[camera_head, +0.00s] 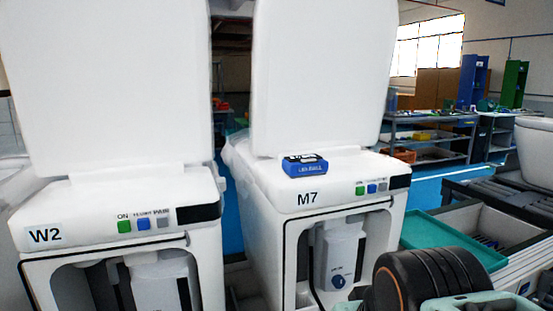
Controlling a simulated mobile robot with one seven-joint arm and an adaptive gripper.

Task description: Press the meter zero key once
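A small blue meter (304,165) with a dark display lies on the top of the white toilet unit marked M7 (270,187). Its front edge carries pale lettering too small to read for sure. I cannot make out its separate keys, so the zero key cannot be told apart. Nothing touches the meter. My gripper is not in view. A dark, ribbed, rounded part with pale green pieces, probably of my arm, fills the bottom right, in front of and below the meter.
A second white unit, W2 (75,205), stands to the left. Both units have raised white lids and green, blue and grey front buttons. A green tray (455,238) is at the right. Shelves (430,135) stand behind. The air above the meter's front looks clear.

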